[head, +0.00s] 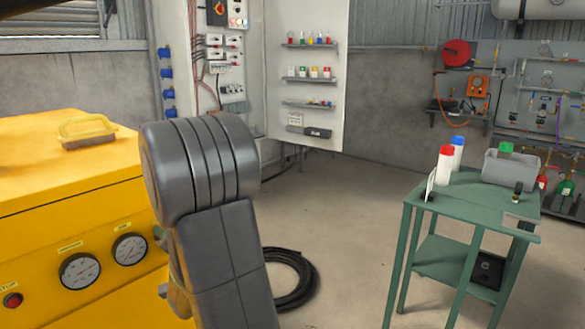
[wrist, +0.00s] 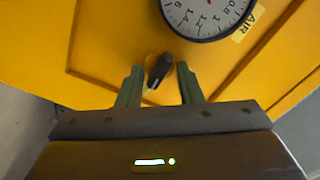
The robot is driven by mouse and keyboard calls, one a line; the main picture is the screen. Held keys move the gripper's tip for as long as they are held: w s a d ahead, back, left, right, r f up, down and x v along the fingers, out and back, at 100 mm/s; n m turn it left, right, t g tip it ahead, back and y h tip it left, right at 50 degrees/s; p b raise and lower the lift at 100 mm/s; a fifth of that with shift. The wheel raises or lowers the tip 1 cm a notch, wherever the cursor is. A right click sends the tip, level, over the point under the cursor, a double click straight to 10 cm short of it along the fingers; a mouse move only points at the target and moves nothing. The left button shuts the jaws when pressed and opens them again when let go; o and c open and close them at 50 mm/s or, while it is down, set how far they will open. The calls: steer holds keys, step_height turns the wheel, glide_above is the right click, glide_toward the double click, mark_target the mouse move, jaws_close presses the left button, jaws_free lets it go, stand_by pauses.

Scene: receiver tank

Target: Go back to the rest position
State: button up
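My gripper (wrist: 160,68) shows in the wrist view with its two green-grey fingers spread apart. A black rotary knob (wrist: 158,71) on the yellow panel lies between the fingertips in the picture, with a gap on each side. I cannot tell how far the tips are from the panel. In the head view my arm stands in front of the yellow machine's right edge, and my gripper is hidden.
The yellow machine (head: 60,215) at left carries gauges, one marked AIR (wrist: 207,15). A green table (head: 470,200) with bottles and a grey bin stands at right. A coiled black hose (head: 298,280) lies on the floor. Floor between hose and table is clear.

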steer(key=n+p, duration=0.2)
steer(key=n, duration=0.3)
steer(key=shift+r, duration=0.1)
stand_by(0.6)
